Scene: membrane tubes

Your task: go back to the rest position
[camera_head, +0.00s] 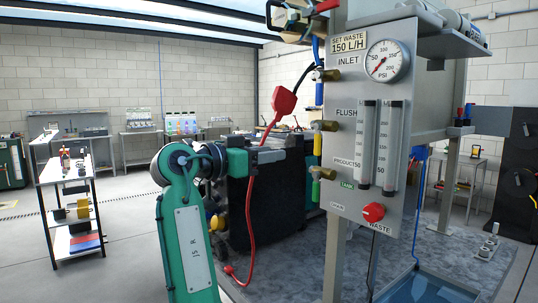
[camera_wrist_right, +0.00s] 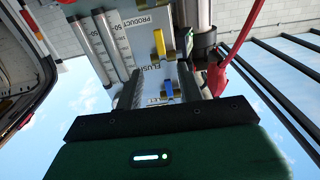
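My right gripper (camera_head: 282,150) is at the middle of the head view, to the left of the grey panel (camera_head: 343,85). In the right wrist view its two dark fingers (camera_wrist_right: 160,90) stand apart with nothing visible between them. The panel lies beyond the fingers there, with its flow tubes (camera_wrist_right: 112,45) and yellow and blue valve handles (camera_wrist_right: 159,43). In the head view the panel carries a gauge (camera_head: 385,60), two flow tubes (camera_head: 378,145) and a red knob (camera_head: 373,212). My left gripper is not in view.
A red plug (camera_head: 284,101) hangs on a red cable close above my right gripper. A black cabinet (camera_head: 262,205) stands behind the gripper. A shelf rack (camera_head: 68,195) stands at left, with free floor between. A blue basin (camera_head: 425,290) lies at lower right.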

